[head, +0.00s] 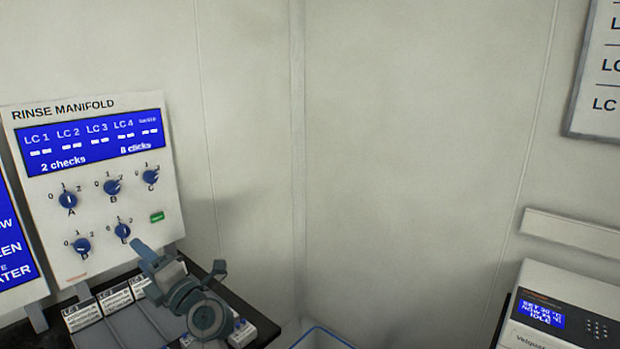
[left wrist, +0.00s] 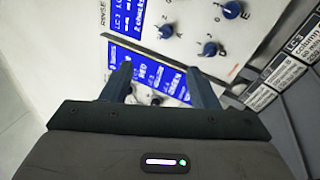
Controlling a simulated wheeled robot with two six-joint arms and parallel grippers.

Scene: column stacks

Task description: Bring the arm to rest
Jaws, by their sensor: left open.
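My left gripper (head: 181,262) shows low in the head view, in front of the lower right part of the rinse manifold panel (head: 105,231) and above the labelled column boxes. Its two fingers stand apart with nothing between them. In the left wrist view the open fingers (left wrist: 162,82) point towards blue screens and the white panel with blue knobs. I cannot tell the exact gap to the panel, but no contact shows. My right gripper is not in view.
Labelled LC boxes (head: 83,316) lie on a dark shelf below the panel. A blue-rimmed bin (head: 322,333) stands at the bottom middle. A white unit with a blue screen (head: 541,313) stands at the lower right. The wall between is bare.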

